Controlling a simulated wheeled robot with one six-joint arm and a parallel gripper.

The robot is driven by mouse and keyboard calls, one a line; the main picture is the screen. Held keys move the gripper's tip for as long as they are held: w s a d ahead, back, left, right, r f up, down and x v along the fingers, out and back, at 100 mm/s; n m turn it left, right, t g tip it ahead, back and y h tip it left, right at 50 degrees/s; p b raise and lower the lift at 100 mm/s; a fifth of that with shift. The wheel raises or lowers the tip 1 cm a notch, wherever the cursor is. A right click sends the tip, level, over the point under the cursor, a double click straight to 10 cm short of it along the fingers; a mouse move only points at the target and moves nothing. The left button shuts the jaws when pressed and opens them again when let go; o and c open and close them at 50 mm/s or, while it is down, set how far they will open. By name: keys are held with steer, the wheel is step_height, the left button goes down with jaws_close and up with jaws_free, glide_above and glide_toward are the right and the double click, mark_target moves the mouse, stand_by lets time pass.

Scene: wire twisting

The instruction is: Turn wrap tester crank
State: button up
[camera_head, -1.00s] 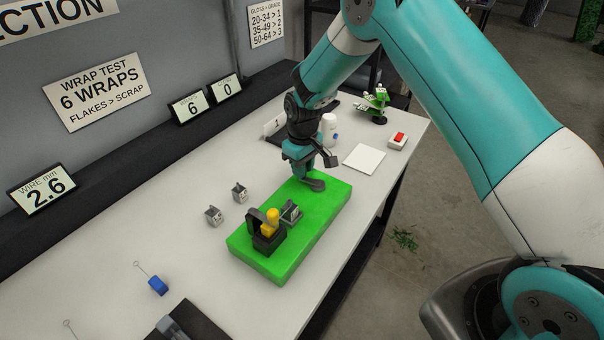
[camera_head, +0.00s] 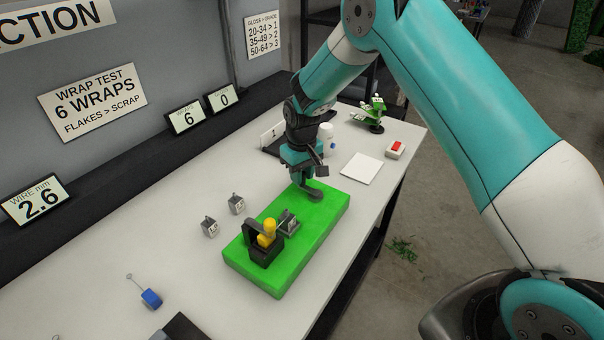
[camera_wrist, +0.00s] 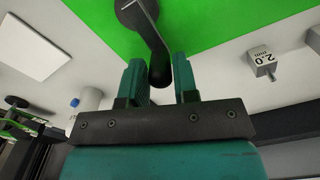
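The wrap tester (camera_head: 332,213) is a long green block on the white table; its green top also shows in the wrist view (camera_wrist: 215,20). The dark crank (camera_head: 314,195) is at its far end. In the wrist view the crank's arm and handle (camera_wrist: 157,62) reach down between my gripper's fingers (camera_wrist: 159,82). My gripper (camera_head: 305,172) points down at the crank in the head view. Its teal fingers stand open on either side of the handle, with a narrow gap visible on each side. A yellow knob (camera_head: 267,231) sits in a black holder (camera_head: 265,250) at the near end.
A grey block (camera_head: 288,222) sits on the tester. Two small grey blocks (camera_head: 237,204) stand left of it. A blue-handled tool (camera_head: 151,298) lies nearer. A white pad (camera_head: 361,168), red button (camera_head: 396,148) and white bottle (camera_head: 326,132) are beyond. Displays read 6 (camera_head: 187,117) and 0 (camera_head: 223,98).

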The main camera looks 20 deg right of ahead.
steer(key=shift+o, duration=1.3)
step_height(320, 180, up, 18)
steer(key=b, duration=0.3)
steer(key=shift+f+b, duration=0.25)
steer(key=shift+b, duration=0.15)
steer(key=s+a+r+n+y, duration=0.1)
steer(key=s+a+n+y, duration=0.1)
steer(key=s, duration=1.5)
steer(key=s+a+r+n+y, duration=0.1)
steer(key=s+a, duration=0.3)
steer(key=s, duration=1.2)
steer(key=shift+s+a+r+n+y, duration=0.15)
steer(key=shift+s+r+n+y, duration=0.25)
steer(key=shift+r+y, duration=0.3)
steer(key=shift+r, duration=0.1)
steer(key=shift+c, duration=0.4)
